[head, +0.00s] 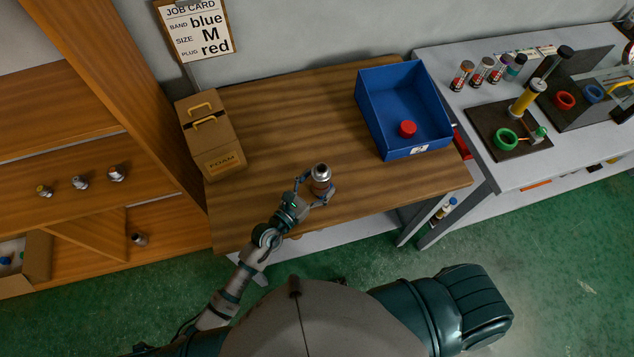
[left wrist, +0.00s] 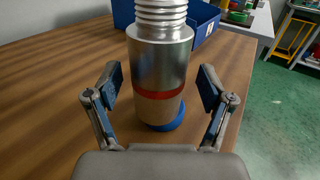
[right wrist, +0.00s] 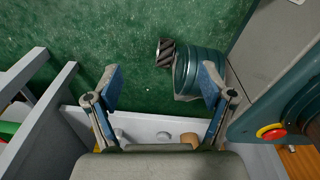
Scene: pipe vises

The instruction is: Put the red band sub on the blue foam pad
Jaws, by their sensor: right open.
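The red band sub (left wrist: 158,60) is a steel cylinder with a threaded top and a red band low on its body. It stands upright on the wooden table, near the front edge, and also shows in the head view (head: 321,179). A blue round rim (left wrist: 166,122) shows at its foot; it looks like the blue foam pad, mostly hidden under the sub. My left gripper (left wrist: 160,88) is open, with one finger on each side of the sub and gaps visible. My right gripper (right wrist: 162,84) is open and empty above the green floor.
A blue bin (head: 385,118) with a red plug (head: 407,129) stands on the table's right. A cardboard foam box (head: 210,137) stands at the left. The middle of the wooden table (head: 290,125) is clear. A grey bench (head: 500,177) with vises is at the right.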

